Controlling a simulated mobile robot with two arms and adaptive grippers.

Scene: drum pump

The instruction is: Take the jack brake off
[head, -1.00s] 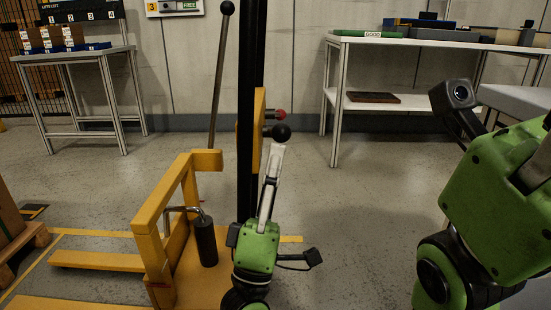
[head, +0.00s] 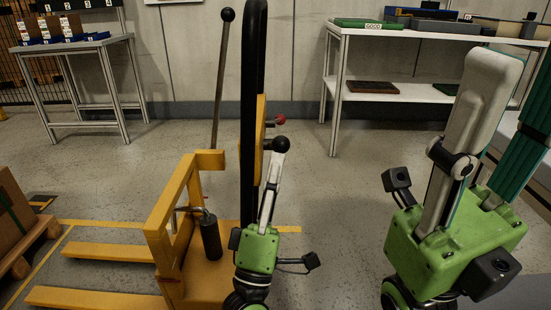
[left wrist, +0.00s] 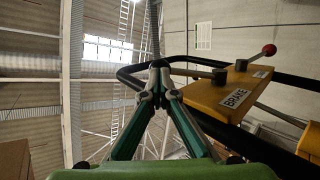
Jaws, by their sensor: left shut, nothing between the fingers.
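The yellow jack (head: 185,215) stands left of centre with a black mast. Its yellow plate, labelled BRAKE in the left wrist view (left wrist: 235,97), is seen edge-on behind the mast in the head view. A lever with a red ball (left wrist: 269,50) lies behind the plate; the red ball (head: 281,119) also shows in the head view. A black ball knob (head: 281,144) is right at my left gripper's tip; I cannot tell if they touch. My left gripper (head: 277,158) points up, shut and empty; its joined tips (left wrist: 160,66) are left of the plate. My right gripper (head: 520,75) is raised at right, fingers apart, empty.
A tall lever with a black knob (head: 228,15) stands behind the jack. A white shelf table (head: 420,38) is at back right, a grey table (head: 75,43) at back left. A pallet (head: 25,250) with a box is far left. Floor between the arms is clear.

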